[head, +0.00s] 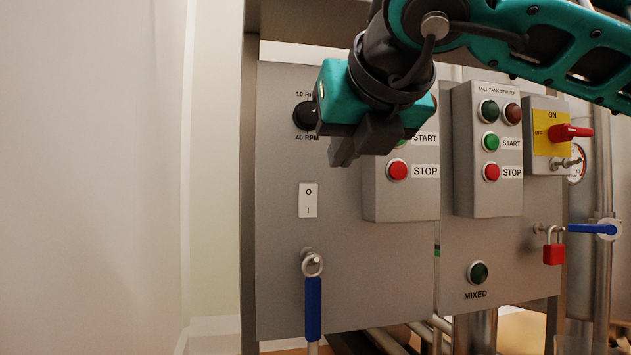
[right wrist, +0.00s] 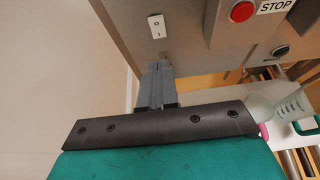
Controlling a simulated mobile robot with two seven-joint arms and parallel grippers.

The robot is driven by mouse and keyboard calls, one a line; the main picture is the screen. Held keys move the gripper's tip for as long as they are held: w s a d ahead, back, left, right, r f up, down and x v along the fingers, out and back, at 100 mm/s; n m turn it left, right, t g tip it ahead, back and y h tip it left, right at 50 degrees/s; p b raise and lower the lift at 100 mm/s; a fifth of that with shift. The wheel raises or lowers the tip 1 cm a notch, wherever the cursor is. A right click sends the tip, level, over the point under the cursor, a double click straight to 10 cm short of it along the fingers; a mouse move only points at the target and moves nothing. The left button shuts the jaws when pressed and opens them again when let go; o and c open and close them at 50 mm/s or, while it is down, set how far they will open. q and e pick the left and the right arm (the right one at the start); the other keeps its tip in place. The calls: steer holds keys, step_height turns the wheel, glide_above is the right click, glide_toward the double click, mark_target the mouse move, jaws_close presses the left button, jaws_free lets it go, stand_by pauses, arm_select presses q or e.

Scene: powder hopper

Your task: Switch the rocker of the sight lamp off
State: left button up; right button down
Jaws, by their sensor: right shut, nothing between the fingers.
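A white rocker (head: 308,201) marked O above and I below sits on the left part of the grey panel (head: 280,232). It also shows in the right wrist view (right wrist: 157,26). I cannot tell which half is pressed in, and no sight lamp label is readable. My right gripper (head: 343,156) is shut and empty, above and to the right of the rocker in the head view. In the right wrist view its closed fingers (right wrist: 160,66) point toward the rocker, with a gap in the picture. My left gripper is not in view.
A black speed knob (head: 306,116) is just left of my right gripper. A box with a red stop button (head: 397,170) stands out to the rocker's right. A blue-handled lever (head: 313,308) hangs below the rocker. Free space lies left of the panel.

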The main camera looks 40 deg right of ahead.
steer(key=p, duration=0.1)
glide_toward(311, 191)
step_height(311, 191, down, 3)
steer(key=w, duration=0.2)
steer(key=w+d, duration=0.1)
steer(key=w+d+p, duration=0.1)
steer(key=shift+w+d+r, duration=0.2)
steer(key=shift+w, duration=0.05)
steer(key=shift+w+d+p, duration=0.2)
steer(key=shift+w+p, duration=0.1)
